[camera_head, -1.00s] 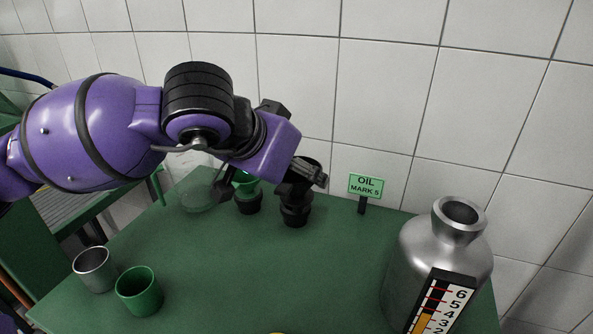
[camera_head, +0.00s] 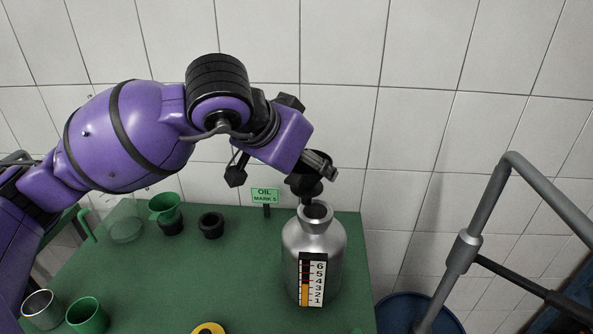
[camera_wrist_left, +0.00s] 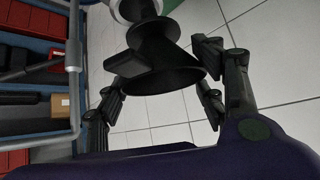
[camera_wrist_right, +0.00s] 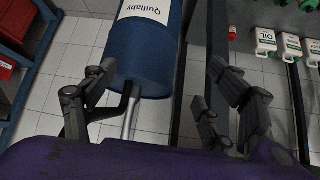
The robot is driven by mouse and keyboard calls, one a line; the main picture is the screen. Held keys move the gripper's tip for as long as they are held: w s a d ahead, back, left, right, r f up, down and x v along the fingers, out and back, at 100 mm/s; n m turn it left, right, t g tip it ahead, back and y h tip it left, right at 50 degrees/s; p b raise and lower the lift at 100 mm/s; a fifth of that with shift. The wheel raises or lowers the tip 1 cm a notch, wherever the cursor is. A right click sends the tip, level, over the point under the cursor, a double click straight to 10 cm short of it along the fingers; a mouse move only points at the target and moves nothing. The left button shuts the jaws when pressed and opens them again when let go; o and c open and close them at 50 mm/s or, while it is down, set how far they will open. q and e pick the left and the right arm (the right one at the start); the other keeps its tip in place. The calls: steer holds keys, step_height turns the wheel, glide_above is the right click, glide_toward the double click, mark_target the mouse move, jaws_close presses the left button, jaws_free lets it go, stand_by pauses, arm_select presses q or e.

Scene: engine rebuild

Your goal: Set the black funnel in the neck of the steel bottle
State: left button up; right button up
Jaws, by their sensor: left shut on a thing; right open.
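The black funnel (camera_head: 307,187) is in my left gripper (camera_head: 321,165), wide end up and spout down. It is right over the open neck (camera_head: 316,212) of the steel bottle (camera_head: 330,250). I cannot tell whether the spout tip is inside the neck. In the left wrist view the funnel (camera_wrist_left: 160,78) shows between the fingers, with the pale bottle neck (camera_wrist_left: 137,8) just beyond its narrow end. The bottle stands upright on the green table and carries a numbered level gauge. My right gripper (camera_wrist_right: 160,90) is open and empty, away from the table.
The green table (camera_head: 240,270) also bears a green funnel (camera_head: 164,205) in a black holder, an empty black holder (camera_head: 211,224), a clear jug (camera_head: 123,225), a steel cup (camera_head: 41,308) and a green cup (camera_head: 87,314). An OIL sign (camera_head: 265,195) stands behind. The right wrist view shows a blue drum (camera_wrist_right: 150,50).

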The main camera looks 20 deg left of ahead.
mark_target(317, 182)
arm_select(q)
steer(key=shift+d+r, duration=0.65)
steer(key=shift+r, duration=0.15)
steer(key=shift+c, duration=0.2)
steer(key=shift+d, duration=0.3)
steer(key=shift+w+d+f+m, duration=0.1)
steer(key=shift+f+m, duration=0.05)
steer(key=shift+m, duration=0.15)
steer(key=shift+f, duration=1.4)
steer(key=shift+f+b, duration=0.5)
steer(key=shift+f, duration=0.95)
arm_select(e)
steer(key=shift+w+d, duration=0.3)
steer(key=shift+d, duration=0.35)
